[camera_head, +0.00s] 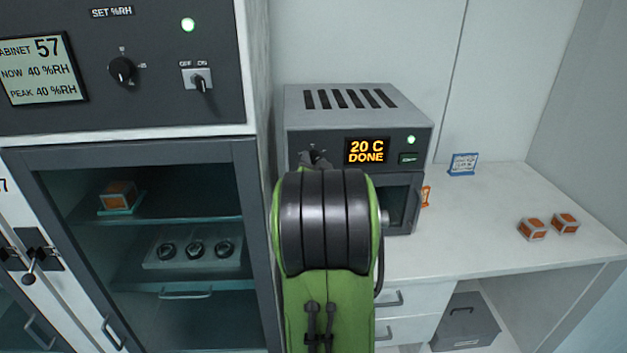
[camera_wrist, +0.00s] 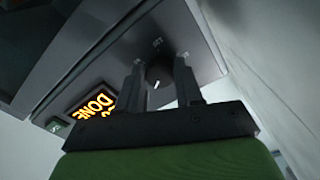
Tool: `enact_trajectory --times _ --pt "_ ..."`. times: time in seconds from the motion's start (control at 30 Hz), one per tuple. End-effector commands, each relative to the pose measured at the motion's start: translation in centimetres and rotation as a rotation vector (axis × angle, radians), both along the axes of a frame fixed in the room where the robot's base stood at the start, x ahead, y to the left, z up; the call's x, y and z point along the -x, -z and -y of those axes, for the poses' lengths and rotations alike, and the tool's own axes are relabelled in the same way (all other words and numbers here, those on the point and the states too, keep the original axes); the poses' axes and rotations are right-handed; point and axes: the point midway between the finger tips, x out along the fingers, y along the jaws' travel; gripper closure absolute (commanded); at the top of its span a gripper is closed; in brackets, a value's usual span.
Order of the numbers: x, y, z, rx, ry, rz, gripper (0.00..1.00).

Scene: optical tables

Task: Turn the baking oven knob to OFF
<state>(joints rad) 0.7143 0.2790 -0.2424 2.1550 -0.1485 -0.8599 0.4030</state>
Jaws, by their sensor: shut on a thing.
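The baking oven (camera_head: 355,112) is a grey box on the white counter, with a display reading "20 C DONE" (camera_head: 367,151) and a lit green lamp. Its dark round knob (camera_wrist: 159,72) shows in the wrist view, with a short white pointer mark. My gripper (camera_wrist: 160,78) has one finger on each side of the knob and is shut on it. In the head view my gripper (camera_head: 316,158) is at the upper left of the oven front, and my arm hides most of the knob and part of the oven door. The labels around the knob are too small to read.
A tall cabinet (camera_head: 250,200) with glass doors stands close on the left of the oven. On the counter (camera_head: 480,220) to the right are a small blue-framed sign (camera_head: 463,164) and two orange-and-white cubes (camera_head: 548,226).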

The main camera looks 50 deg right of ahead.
Motion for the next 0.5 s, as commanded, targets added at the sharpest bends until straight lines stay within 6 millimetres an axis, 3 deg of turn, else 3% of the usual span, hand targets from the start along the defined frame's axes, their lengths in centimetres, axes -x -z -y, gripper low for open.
enact_trajectory --times 0.03,0.5 --pt "-0.02 0.93 -0.09 0.026 -0.002 -0.035 0.95" --pt "0.08 0.91 0.04 0.318 -0.002 -0.372 0.95"
